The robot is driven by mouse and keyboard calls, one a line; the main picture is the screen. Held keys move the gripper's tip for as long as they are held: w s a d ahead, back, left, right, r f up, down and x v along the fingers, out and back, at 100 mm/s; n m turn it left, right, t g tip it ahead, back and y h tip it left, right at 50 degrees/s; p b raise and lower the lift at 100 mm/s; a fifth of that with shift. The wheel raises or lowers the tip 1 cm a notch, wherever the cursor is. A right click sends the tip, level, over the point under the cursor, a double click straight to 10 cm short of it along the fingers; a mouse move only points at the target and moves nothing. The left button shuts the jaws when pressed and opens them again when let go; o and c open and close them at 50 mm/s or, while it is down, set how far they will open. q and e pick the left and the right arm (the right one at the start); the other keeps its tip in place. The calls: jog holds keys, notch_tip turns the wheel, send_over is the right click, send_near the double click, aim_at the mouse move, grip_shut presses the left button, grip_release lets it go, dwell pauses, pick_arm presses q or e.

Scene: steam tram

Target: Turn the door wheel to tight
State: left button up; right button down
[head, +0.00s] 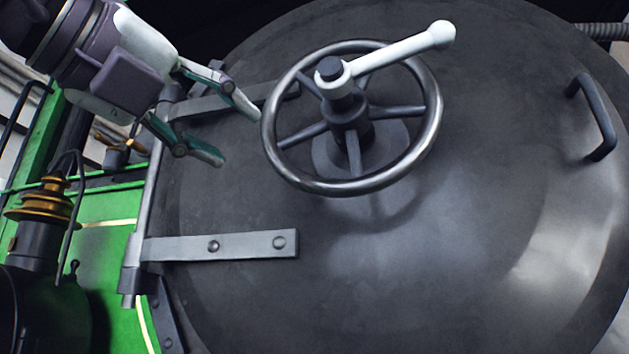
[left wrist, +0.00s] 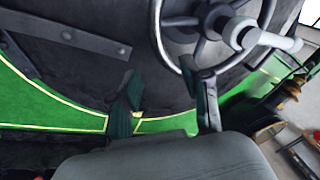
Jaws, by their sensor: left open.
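The door wheel (head: 430,125) is a shiny metal ring with dark spokes, standing out from the middle of a large dark round door (head: 420,270). A white handle (head: 405,48) runs from its hub up and right, past the rim, to a rounded end. My left gripper (head: 234,133) is open and empty, just left of the wheel's rim, with its fingers pointing towards it. In the left wrist view, the rim (left wrist: 160,50) is ahead of the green-padded fingers (left wrist: 165,90), and one fingertip overlaps its lower edge. I cannot tell whether they touch. The right gripper is not in view.
Two hinge straps cross the door's left side; the lower strap (head: 225,246) is clear to see. A black grab handle (head: 597,118) is at the right. A brass-topped lamp (head: 42,205) stands at the left by green bodywork (head: 108,255). The door below the wheel is clear.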

aim_at(286, 164)
pick_arm(q)
jog(key=p+x, duration=0.3)
jog(key=x, duration=0.7)
jog(key=shift+w+d+r, duration=0.15)
jog(key=shift+w+d, duration=0.05)
jog(key=shift+w, duration=0.05)
jog(key=shift+w+d+p, duration=0.15)
jog(key=shift+w+p, duration=0.15)
jog(key=shift+w+d, duration=0.2)
jog(key=shift+w, duration=0.15)
jog(key=shift+s, duration=0.1)
jog(key=shift+c, duration=0.5)
jog(key=c, duration=0.8)
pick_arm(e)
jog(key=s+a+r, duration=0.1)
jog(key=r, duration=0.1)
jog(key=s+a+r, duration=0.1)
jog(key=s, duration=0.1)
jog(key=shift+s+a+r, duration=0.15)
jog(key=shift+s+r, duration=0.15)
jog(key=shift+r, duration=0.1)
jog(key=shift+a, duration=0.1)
